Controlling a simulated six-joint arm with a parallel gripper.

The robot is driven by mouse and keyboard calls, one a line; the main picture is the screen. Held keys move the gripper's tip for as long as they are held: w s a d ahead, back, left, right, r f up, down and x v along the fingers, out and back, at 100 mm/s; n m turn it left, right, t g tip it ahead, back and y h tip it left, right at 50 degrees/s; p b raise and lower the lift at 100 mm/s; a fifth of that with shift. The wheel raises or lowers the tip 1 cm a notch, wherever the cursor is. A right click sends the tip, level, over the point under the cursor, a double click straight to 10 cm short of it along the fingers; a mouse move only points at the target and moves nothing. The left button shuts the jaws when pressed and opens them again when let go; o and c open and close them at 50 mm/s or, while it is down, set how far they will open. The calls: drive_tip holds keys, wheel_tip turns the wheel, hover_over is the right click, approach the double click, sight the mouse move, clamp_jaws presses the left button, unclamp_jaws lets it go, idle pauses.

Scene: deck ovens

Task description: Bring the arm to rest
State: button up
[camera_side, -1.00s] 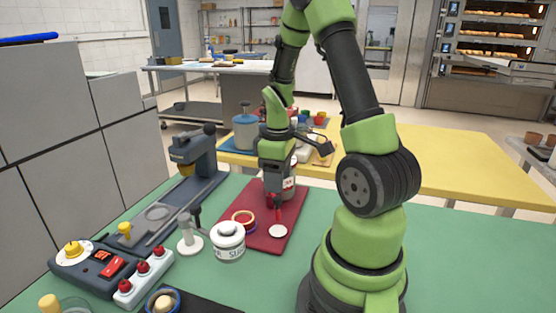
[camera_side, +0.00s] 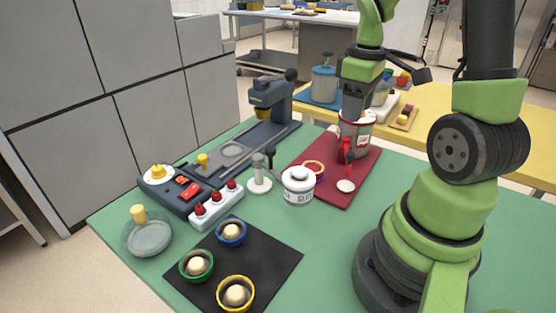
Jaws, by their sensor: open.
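My gripper (camera_side: 352,112) points down over the red board at the back right of the green table. Its jaws are open, and their tips are small and partly lost against the jar behind them. A jar with a red and white label (camera_side: 366,130) stands on the board just below and behind the gripper. I cannot tell whether they touch.
The red board (camera_side: 333,190) also holds a ring. A white lidded jar (camera_side: 299,188) and a white stand (camera_side: 259,185) are left of it. A black mat (camera_side: 270,255) with several bowls lies in front. A dark press (camera_side: 268,97), control box (camera_side: 172,190) and glass dish (camera_side: 148,238) line the left.

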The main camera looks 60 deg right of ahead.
drive_tip(key=s+a+r+m+t+y, duration=0.1)
drive_tip(key=s+a+r+m+t, duration=0.1)
drive_tip(key=a+r, duration=0.4)
drive_tip(key=s+a+r+m+t+y, duration=0.1)
drive_tip(key=a+r+t, duration=0.3)
drive_tip(key=a, duration=0.8)
wheel_tip(320, 180, up, 2)
drive_tip(key=shift+s+a+r+m+t, duration=0.1)
drive_tip(key=shift+s+a+m+t, duration=0.3)
drive_tip(key=shift+s+m, duration=0.25)
drive_tip(key=shift+w, duration=0.1)
